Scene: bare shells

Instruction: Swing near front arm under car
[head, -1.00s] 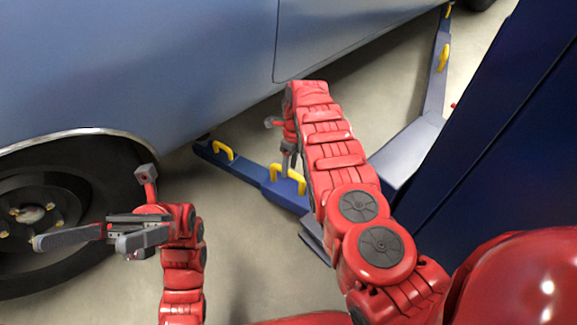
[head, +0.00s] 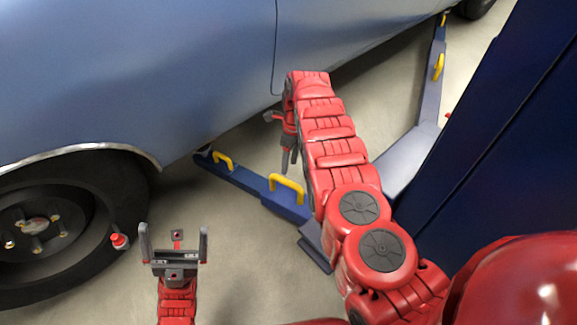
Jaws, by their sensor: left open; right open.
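The blue car (head: 150,70) fills the upper left, with its front wheel (head: 50,225) at the left edge. The near front lift arm (head: 243,178) is a blue bar with two yellow handles, the nearer handle (head: 287,187) beside my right arm. Its far end reaches the car's lower edge behind the wheel. My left gripper (head: 174,240) is open and empty over the floor, right of the wheel. My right gripper (head: 288,158) points down by the nearer handle, apart from it in the picture; its fingers are small and partly hidden by my arm.
A dark blue lift post (head: 490,130) stands at the right. Another blue lift arm (head: 431,90) with yellow handles (head: 438,66) runs to the back under the car's side.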

